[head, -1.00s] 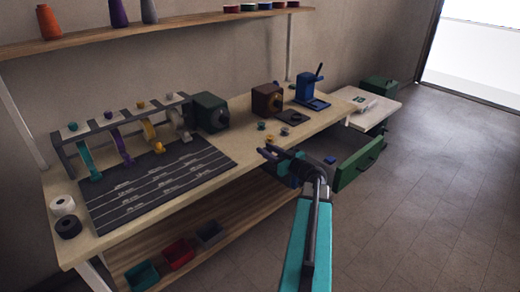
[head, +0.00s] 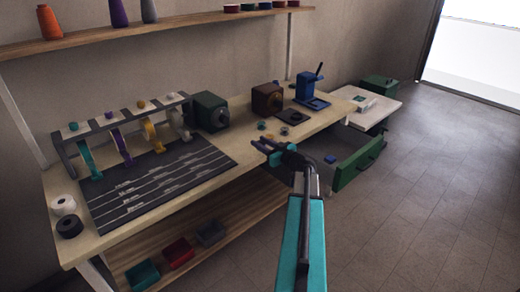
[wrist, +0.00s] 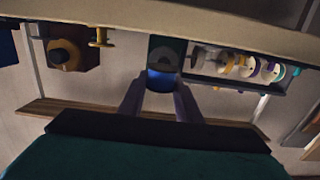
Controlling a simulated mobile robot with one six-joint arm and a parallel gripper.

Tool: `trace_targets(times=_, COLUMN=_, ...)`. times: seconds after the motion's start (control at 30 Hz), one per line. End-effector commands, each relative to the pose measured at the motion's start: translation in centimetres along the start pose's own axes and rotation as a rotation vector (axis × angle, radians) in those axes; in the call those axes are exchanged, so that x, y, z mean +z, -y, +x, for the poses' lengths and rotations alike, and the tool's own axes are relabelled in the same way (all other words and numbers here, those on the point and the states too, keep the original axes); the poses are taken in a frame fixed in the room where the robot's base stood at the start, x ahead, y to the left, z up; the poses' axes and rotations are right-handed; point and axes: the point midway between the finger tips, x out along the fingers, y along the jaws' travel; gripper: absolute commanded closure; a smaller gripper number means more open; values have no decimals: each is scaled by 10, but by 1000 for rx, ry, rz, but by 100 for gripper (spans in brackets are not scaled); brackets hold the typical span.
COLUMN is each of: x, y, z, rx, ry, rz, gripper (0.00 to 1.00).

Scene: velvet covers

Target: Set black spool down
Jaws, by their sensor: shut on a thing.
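My gripper (head: 266,149) is at the front edge of the workbench (head: 140,226), right of the striped mat. In the wrist view its two fingers are shut on a small blue thing (wrist: 160,79), seen nearly end-on; I cannot tell its full shape. A black spool (head: 69,227) stands on the bench's near left corner, beside a white spool (head: 63,206) and well apart from my gripper. In the head view the held thing is too small to make out clearly.
A green machine (head: 210,112), a brown machine (head: 267,99) and a blue press (head: 308,88) stand behind. An open green drawer (head: 360,165) juts out at right. Small spools (head: 285,131) sit near the gripper.

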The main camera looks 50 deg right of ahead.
Motion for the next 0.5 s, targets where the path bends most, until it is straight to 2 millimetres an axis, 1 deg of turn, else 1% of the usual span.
trace_targets(times=0.17, x=0, y=-5, z=12, rx=0, ry=0, rz=0, gripper=90)
trace_targets(times=0.4, x=28, y=-4, z=14, rx=0, ry=1, rz=1, gripper=90)
trace_targets(times=0.5, x=34, y=-4, z=14, rx=0, ry=0, rz=1, gripper=90)
